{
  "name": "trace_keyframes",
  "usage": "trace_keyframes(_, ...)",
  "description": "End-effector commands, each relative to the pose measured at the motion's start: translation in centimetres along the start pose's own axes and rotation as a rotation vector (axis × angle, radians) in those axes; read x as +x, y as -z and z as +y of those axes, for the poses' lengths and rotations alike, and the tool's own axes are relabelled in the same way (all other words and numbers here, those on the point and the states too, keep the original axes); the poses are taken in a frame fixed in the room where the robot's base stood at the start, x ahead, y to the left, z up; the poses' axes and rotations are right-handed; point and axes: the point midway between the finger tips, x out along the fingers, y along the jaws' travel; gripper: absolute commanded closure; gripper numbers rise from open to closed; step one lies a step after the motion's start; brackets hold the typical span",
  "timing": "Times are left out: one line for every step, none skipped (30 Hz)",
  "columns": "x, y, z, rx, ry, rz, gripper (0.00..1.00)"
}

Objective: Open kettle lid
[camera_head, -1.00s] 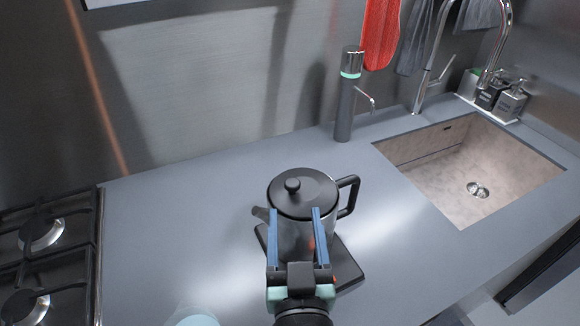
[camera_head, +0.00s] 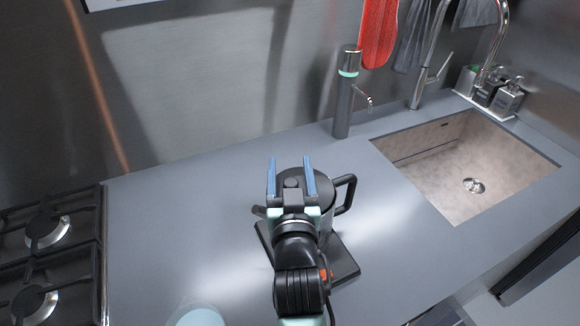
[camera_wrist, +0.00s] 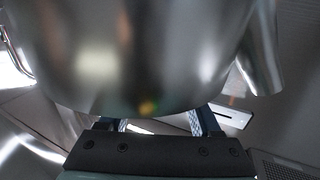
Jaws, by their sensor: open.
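The kettle stands on a dark base plate (camera_head: 345,262) in the head view, with its black handle to the right and spout to the left. My gripper (camera_head: 290,164) is open, its two blue fingers pointing away over the lid (camera_head: 326,190). The dark lid knob (camera_head: 292,182) shows between the fingers; I cannot tell whether they touch it. My wrist hides the kettle's front. In the wrist view the shiny steel kettle body (camera_wrist: 150,55) fills most of the picture and hides the fingertips. The lid looks shut.
The grey counter (camera_head: 170,220) is clear around the kettle. A gas hob (camera_head: 45,230) is at the left, a sink (camera_head: 455,175) at the right. A dark cylindrical dispenser (camera_head: 343,110) with a spout stands behind the kettle. A pale round thing (camera_head: 198,318) is at the front edge.

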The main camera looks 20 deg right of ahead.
Motion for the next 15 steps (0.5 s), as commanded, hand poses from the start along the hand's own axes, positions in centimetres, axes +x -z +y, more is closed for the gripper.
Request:
trace_keyframes(0.00, -0.01, 0.01, 0.000, 0.000, 0.000, 0.35)
trace_keyframes(-0.01, -0.01, 0.01, 0.000, 0.000, 0.000, 0.35)
trace_keyframes(-0.02, -0.01, 0.01, 0.000, 0.000, 0.000, 0.35)
trace_keyframes(-0.02, -0.01, 0.01, 0.000, 0.000, 0.000, 0.37)
trace_keyframes(-0.02, -0.02, 0.01, 0.000, 0.000, 0.000, 0.43)
trace_keyframes(-0.03, -0.02, 0.01, 0.000, 0.000, 0.000, 0.50)
trace_keyframes(-0.03, -0.02, 0.01, 0.000, 0.000, 0.000, 0.55)
trace_keyframes(-0.03, -0.01, 0.01, 0.000, 0.000, 0.000, 0.61)
trace_keyframes(-0.03, -0.02, 0.01, 0.000, 0.000, 0.000, 0.68)
trace_keyframes(-0.03, -0.02, 0.01, 0.000, 0.000, 0.000, 0.73)
trace_keyframes(-0.04, -0.02, 0.01, 0.000, 0.000, 0.000, 0.79)
trace_keyframes(-0.04, -0.02, 0.01, 0.000, 0.000, 0.000, 0.86)
trace_keyframes(-0.04, -0.02, 0.01, 0.000, 0.000, 0.000, 0.91)
trace_keyframes(-0.04, -0.02, 0.01, 0.000, 0.000, 0.000, 0.97)
trace_keyframes(-0.04, -0.02, 0.01, 0.000, 0.000, 0.000, 1.00)
